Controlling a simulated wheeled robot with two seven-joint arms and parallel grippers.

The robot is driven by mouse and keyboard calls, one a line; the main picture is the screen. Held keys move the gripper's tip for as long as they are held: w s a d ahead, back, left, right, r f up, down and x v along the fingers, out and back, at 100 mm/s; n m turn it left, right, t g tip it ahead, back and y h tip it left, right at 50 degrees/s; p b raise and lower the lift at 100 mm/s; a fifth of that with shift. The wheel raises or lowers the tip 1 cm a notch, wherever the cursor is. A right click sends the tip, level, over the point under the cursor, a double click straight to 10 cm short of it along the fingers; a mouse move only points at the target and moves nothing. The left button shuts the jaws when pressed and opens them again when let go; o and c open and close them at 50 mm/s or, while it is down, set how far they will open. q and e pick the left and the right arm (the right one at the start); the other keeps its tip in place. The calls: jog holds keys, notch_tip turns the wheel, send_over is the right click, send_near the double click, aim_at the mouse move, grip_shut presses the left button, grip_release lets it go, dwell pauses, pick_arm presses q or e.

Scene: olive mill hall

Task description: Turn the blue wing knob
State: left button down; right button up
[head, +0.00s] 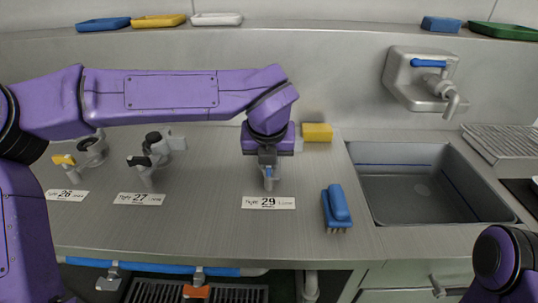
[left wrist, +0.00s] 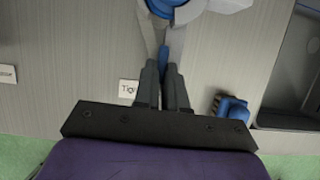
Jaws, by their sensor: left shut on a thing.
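My left gripper (head: 267,158) reaches down from above onto the tap behind the label marked 29 (head: 268,202). In the left wrist view its fingers (left wrist: 164,70) are close together, with the narrow blue wing knob (left wrist: 164,54) between their tips. They are shut on the knob. A rounder blue part (left wrist: 172,8) of the tap shows at the top of that view, with grey metal around it. In the head view my gripper hides most of the knob and tap. My right gripper is out of view.
Taps with a yellow knob (head: 63,160) and a black knob (head: 139,161) stand to the left. A yellow sponge (head: 317,132) is behind. The front counter is mostly clear.

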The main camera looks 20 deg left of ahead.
pick_arm(q)
jog(key=shift+s+a+m+h+p, duration=0.1)
jog(key=shift+m+h+p, duration=0.3)
jog(key=shift+m+p, duration=0.4)
jog(key=m+p, duration=0.2)
jog(key=m+h+p, duration=0.1)
jog(key=m+p, duration=0.1)
jog(key=p, duration=0.1)
jog(key=m+h+p, duration=0.1)
jog(key=m+p, duration=0.1)
jog(key=shift+a+r+m+p, duration=0.2)
jog(key=shift+a+m+p, duration=0.1)
jog(key=shift+p, duration=0.1)
jog(key=m+g+h+p, duration=0.1)
jog(key=m+p, duration=0.2)
jog(key=p, duration=0.3)
jog(key=m+g+h+p, duration=0.1)
jog(key=m+p, duration=0.3)
jog(key=p, duration=0.2)
jog(key=shift+a+f+m+g+p, duration=0.1)
jog(key=shift+f+m+g+p, duration=0.05)
jog(key=shift+m+g+p, duration=0.15)
jog(key=shift+w+f+m+g+h+p, duration=0.2)
jog(key=shift+m+g+h+p, duration=0.1)
jog(key=shift+m+p, duration=0.65)
jog(key=shift+f, duration=0.1)
